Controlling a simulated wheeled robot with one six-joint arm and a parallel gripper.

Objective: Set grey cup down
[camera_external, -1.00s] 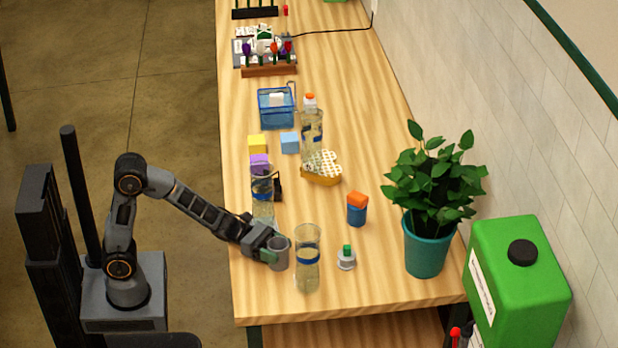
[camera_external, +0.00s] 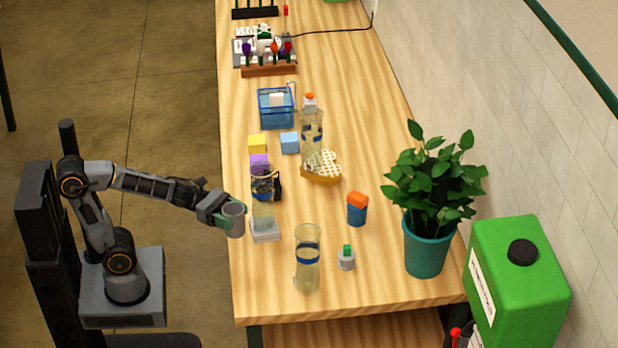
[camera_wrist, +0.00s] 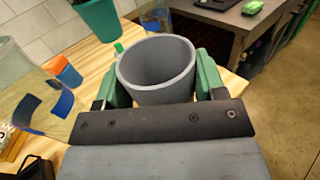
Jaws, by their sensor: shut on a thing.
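The grey cup (camera_external: 234,219) is held between the green fingers of my gripper (camera_external: 228,222) at the left edge of the table. It looks upright and raised, with its base near or beyond the table's edge. In the wrist view the grey cup (camera_wrist: 156,66) shows its open rim, with a green finger pressed on each side of it. My gripper (camera_wrist: 157,85) is shut on it. The inside that shows looks empty. The cup's underside is hidden.
A clear vessel with a blue band stands on a white square base (camera_external: 265,233) just right of the cup. Another banded clear vessel (camera_external: 307,262) stands nearer the front. An orange-topped blue container (camera_external: 357,210) and a potted plant (camera_external: 427,245) stand further right. The front left tabletop (camera_external: 262,285) is clear.

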